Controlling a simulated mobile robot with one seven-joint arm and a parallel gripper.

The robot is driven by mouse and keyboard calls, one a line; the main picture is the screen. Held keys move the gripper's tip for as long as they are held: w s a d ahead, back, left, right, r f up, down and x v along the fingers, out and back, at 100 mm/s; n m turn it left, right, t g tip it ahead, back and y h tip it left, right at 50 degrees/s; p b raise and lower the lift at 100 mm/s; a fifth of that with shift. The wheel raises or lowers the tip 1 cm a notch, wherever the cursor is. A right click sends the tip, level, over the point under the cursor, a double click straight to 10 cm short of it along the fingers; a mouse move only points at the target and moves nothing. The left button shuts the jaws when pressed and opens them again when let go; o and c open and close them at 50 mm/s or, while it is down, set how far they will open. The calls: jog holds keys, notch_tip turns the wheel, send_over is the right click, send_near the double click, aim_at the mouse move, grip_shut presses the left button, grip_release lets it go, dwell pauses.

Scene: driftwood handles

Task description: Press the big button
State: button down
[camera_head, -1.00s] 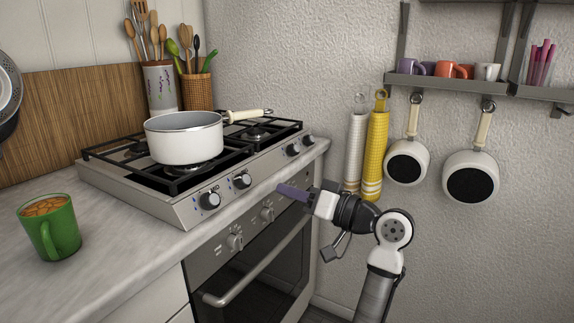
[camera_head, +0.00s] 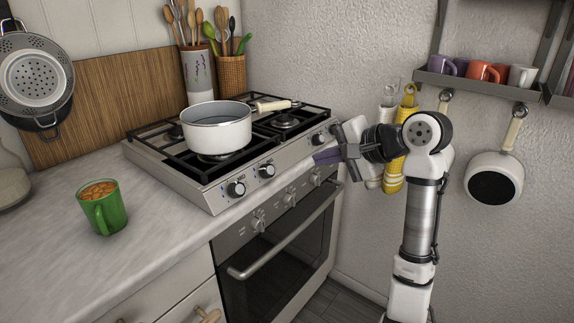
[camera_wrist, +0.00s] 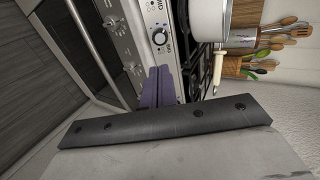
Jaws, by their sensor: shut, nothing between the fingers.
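No thing in these views is clearly a big button. The stove's front carries round knobs: a near cooktop knob (camera_head: 236,189), a second cooktop knob (camera_head: 267,171), and oven knobs (camera_head: 258,224) on the dark panel below. My gripper (camera_head: 322,157) is shut and empty, its purple fingers pointing left in front of the cooktop's front edge, near the right end. In the wrist view the shut fingers (camera_wrist: 158,86) point towards the stove, with a cooktop knob (camera_wrist: 160,38) beyond the tips. I cannot tell whether the fingers touch the stove.
A white saucepan (camera_head: 216,128) stands on the burner grates. A green mug (camera_head: 102,207) is on the counter at left. The oven handle (camera_head: 285,238) sticks out below the knobs. Yellow towels (camera_head: 396,178) and a pan (camera_head: 494,178) hang on the right wall.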

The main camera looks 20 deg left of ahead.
aim_at(271, 169)
jog(key=shift+a+f, duration=0.1)
jog(key=shift+a, duration=0.05)
jog(key=p+x, duration=0.1)
jog(key=x, duration=1.2)
jog(key=shift+w+a+f, duration=0.1)
jog(key=shift+a+f, duration=0.1)
jog(key=shift+a, duration=0.15)
jog(key=shift+w+a+f+p, duration=0.15)
jog(key=shift+a+p, duration=0.35)
jog(key=shift+p, duration=0.45)
jog(key=shift+f, duration=0.1)
jog(key=shift+a, duration=0.1)
